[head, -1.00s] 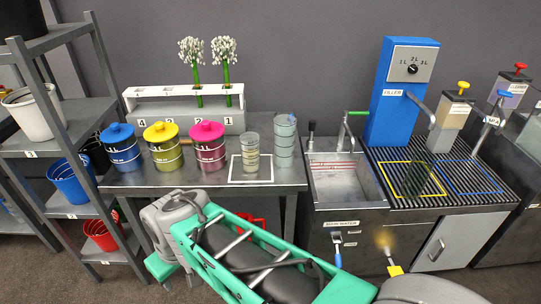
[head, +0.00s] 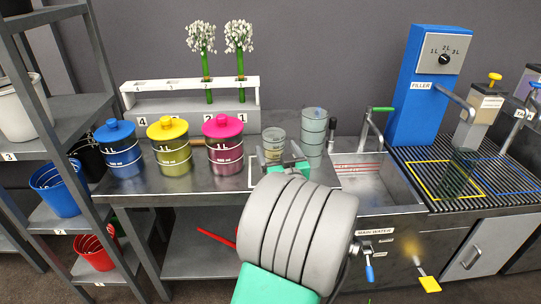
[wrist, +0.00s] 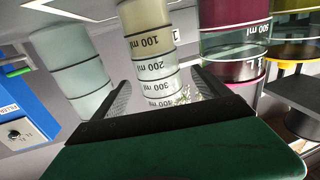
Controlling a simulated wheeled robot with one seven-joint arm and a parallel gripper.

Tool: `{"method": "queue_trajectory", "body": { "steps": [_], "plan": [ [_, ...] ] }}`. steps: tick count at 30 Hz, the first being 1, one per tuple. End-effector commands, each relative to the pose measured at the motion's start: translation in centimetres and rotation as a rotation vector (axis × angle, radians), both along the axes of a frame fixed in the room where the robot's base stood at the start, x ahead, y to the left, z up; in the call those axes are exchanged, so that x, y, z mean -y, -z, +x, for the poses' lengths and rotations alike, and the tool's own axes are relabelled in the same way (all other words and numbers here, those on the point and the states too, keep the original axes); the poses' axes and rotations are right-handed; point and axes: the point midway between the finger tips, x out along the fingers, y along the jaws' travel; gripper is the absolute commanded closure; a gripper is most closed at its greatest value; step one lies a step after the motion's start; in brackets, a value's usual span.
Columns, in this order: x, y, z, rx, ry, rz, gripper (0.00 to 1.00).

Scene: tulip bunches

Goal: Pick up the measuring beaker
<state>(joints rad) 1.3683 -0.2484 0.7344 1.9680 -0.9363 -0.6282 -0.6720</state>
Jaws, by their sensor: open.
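The measuring beaker (head: 274,138) is a clear, graduated cup standing on the table, left of a taller clear cylinder (head: 313,128). In the wrist view, which is upside down, the beaker (wrist: 150,50) shows its 100 to 400 ml marks. My gripper (head: 281,160) is open in front of the beaker, and my wrist hides the table below it. In the wrist view its two dark fingers (wrist: 160,92) lie on either side of the beaker's upper part in the picture. I see no clear contact, and the remaining depth to the beaker is hard to tell.
The tall cylinder (wrist: 72,65) is close beside one finger. A magenta-lidded jar (head: 223,148) stands on the other side, with yellow (head: 168,148) and blue (head: 118,150) jars further left. A white rack (head: 190,100) with flowers is behind. The sink (head: 375,180) is at right.

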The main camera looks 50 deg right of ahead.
Motion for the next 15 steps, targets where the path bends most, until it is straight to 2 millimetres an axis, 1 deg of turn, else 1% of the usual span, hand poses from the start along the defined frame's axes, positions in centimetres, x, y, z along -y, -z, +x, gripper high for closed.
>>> {"method": "queue_trajectory", "body": {
  "steps": [3,6,9,14,15],
  "plan": [
    [1.5,0.0,1.8,-0.002,-0.003,0.001,0.14],
    [2.4,0.0,3.0,-0.002,-0.003,0.001,0.14],
    [2.7,0.0,3.5,0.000,-0.003,0.001,0.14],
    [2.6,0.0,3.5,-0.002,-0.003,0.001,0.14],
    [2.6,0.1,3.5,-0.002,-0.004,0.001,0.17]
  ]
}}
